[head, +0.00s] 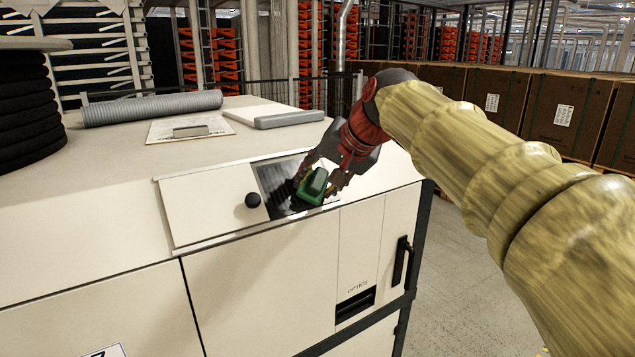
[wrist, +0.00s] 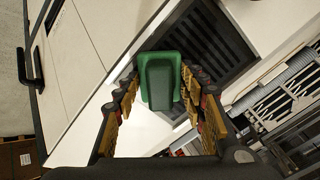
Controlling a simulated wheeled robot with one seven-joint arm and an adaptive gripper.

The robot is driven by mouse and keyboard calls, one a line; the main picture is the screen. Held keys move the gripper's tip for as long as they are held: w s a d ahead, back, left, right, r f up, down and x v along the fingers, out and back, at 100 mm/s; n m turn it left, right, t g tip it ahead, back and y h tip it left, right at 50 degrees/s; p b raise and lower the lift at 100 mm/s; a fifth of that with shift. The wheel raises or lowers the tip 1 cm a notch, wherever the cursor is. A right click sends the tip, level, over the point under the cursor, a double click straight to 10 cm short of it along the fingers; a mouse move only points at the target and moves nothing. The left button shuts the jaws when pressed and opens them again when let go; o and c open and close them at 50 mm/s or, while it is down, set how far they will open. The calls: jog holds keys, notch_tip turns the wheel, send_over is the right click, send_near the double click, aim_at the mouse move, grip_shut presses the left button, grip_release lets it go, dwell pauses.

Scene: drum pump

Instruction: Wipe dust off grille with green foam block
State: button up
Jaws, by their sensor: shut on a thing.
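My gripper (head: 323,185) is shut on the green foam block (head: 312,186), which has a darker raised grip on top. In the wrist view the block (wrist: 161,72) sits between the two fingers of my gripper (wrist: 162,90). The dark slatted grille (head: 274,180) is set in the sloped front panel of the white machine. The block is over the grille's right part in the head view and hides some of it. In the wrist view the grille (wrist: 222,45) shows behind and to the right of the block. I cannot tell whether they touch. Dust is too small to make out.
A white panel with a black knob (head: 253,200) lies left of the grille. On the machine top (head: 110,165) are a grey ribbed hose (head: 152,108), a clipboard (head: 190,129) and a flat grey-edged piece (head: 289,119). A black handle (head: 402,261) sticks out at front right.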

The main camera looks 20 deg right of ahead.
jog(key=shift+p+v, duration=0.55)
jog(key=shift+v, duration=2.25)
jog(key=v, duration=0.3)
jog(key=shift+p, duration=0.4)
